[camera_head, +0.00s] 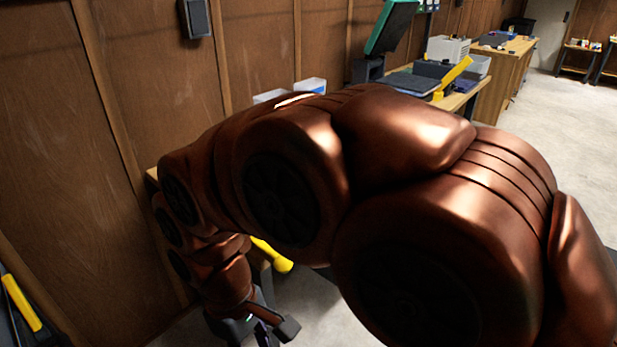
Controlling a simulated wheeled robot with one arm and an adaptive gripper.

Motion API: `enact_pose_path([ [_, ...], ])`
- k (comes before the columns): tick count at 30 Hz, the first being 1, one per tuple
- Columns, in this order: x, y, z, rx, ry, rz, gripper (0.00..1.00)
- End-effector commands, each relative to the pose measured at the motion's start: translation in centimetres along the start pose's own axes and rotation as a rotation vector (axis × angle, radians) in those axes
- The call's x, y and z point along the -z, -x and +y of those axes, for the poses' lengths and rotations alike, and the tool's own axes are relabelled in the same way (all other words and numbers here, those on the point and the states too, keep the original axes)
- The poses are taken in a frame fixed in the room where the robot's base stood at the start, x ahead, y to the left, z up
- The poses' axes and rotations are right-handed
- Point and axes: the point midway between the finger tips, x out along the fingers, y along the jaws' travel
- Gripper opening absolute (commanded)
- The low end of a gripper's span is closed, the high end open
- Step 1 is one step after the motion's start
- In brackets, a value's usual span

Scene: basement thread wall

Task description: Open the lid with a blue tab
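My bronze arm fills the middle of the head view and hides much of the workbench behind it. My gripper (268,328) is dark and hangs at the bottom, partly cut off by the frame edge. Its finger opening is not clear, and I see nothing held in it. Two pale boxes show just above my arm, a left one (270,97) and a right one (310,85) with a bluish top. Their lower parts are hidden. I cannot make out a lid with a blue tab for certain. The gripper is well below and apart from these boxes.
A wooden wall runs along the left. A bench holds a dark device with a green panel (392,27), a yellow object (453,75) and grey boxes (447,49). A yellow-handled item (22,303) is at lower left. Floor (560,120) is clear at right.

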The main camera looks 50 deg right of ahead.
Motion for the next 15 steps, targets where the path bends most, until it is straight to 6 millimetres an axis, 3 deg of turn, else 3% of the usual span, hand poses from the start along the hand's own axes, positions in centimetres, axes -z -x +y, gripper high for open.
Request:
enact_pose_path([
  [3,3.4,3.8,1.9,-0.001,0.195,0.040,0.38],
  [8,7.7,8.5,6.0,-0.017,0.479,0.094,0.38],
  [15,12.4,14.1,14.6,-0.070,0.845,0.160,0.38],
])
